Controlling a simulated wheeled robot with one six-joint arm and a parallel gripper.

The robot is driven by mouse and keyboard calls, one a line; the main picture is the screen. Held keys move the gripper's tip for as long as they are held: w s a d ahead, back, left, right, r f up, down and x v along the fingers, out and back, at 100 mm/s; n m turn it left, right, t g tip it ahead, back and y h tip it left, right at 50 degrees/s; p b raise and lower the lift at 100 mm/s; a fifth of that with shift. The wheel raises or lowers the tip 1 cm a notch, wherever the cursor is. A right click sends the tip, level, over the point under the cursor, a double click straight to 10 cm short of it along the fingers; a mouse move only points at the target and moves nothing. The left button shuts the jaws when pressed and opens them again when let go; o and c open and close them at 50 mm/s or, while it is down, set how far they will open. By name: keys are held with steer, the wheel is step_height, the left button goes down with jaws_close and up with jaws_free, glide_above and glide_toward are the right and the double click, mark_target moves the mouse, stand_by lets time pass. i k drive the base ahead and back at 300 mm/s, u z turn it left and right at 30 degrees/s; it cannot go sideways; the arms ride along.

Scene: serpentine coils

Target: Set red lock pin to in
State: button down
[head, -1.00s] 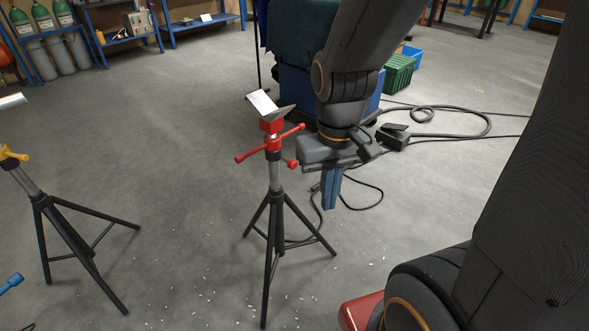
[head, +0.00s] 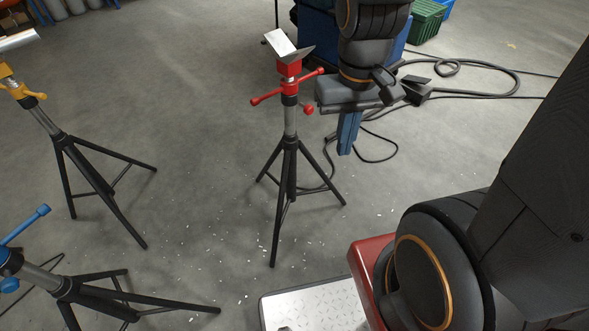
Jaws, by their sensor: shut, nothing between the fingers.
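A red-headed pipe stand (head: 290,120) stands upright on a black tripod near the middle of the head view. Its head has a metal V-shaped top and a long red cross handle (head: 268,96) with ball ends. A round red knob (head: 308,109), which looks like the lock pin, sticks out on the right side of the post below the handle. Whether it is in or out I cannot tell. My gripper (head: 347,150) hangs just right of the knob, its blue fingers pointing down, shut and empty. It appears apart from the knob, though the depth gap is unclear.
A yellow-handled stand (head: 40,115) is at the left and a blue-handled stand (head: 50,280) at the lower left. Black cables (head: 500,65) lie on the floor at right, with a green crate (head: 427,22) behind.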

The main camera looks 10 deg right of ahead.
mark_target(308, 109)
steer(key=z, duration=1.45)
steer(key=k, duration=0.4)
steer(key=u, duration=1.25)
